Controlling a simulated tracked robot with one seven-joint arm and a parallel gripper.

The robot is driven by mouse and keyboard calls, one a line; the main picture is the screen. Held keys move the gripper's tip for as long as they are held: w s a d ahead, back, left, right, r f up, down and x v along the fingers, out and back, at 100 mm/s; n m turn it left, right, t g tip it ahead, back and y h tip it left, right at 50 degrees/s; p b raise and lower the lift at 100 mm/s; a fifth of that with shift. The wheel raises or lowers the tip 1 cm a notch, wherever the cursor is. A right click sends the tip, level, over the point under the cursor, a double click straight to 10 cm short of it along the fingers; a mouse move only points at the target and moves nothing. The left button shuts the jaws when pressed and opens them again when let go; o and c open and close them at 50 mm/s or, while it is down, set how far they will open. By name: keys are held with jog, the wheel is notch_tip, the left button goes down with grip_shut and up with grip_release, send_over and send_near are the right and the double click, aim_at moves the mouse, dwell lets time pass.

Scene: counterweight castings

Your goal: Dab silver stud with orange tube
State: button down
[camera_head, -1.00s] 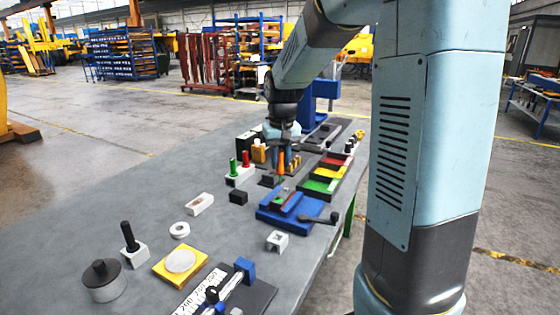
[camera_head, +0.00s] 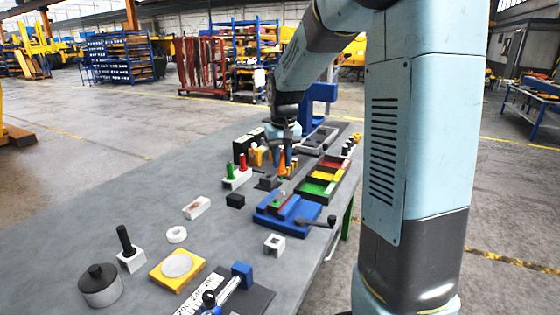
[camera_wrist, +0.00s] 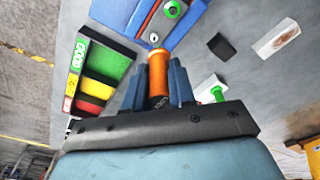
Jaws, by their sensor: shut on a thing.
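My gripper (camera_wrist: 158,88) is shut on the orange tube (camera_wrist: 157,76), with one blue finger on each side. The tube's open-looking round end faces the blue vise (camera_wrist: 190,22). In the head view the orange tube (camera_head: 282,164) points down over the bench behind the blue vise (camera_head: 290,213). A small silver round piece (camera_wrist: 154,38), probably the silver stud, shows just beyond the tube's end in the wrist view. A green ring-like piece (camera_wrist: 173,9) sits at the vise.
A tray with green, yellow and red compartments (camera_head: 318,189) lies right of the tube. A black block (camera_head: 235,200) and a white holder with green and red pegs (camera_head: 237,180) stand left. The vise handle (camera_head: 318,223) sticks out right. Bare bench (camera_head: 120,205) lies at left.

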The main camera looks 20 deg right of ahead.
aim_at(282, 171)
dwell(0.3)
jog(key=shift+f, duration=2.2)
jog(key=shift+s+f, duration=0.1)
jog(key=shift+f, duration=0.75)
dwell(2.3)
jog(key=shift+r, duration=0.15)
jog(key=shift+r, duration=2.9)
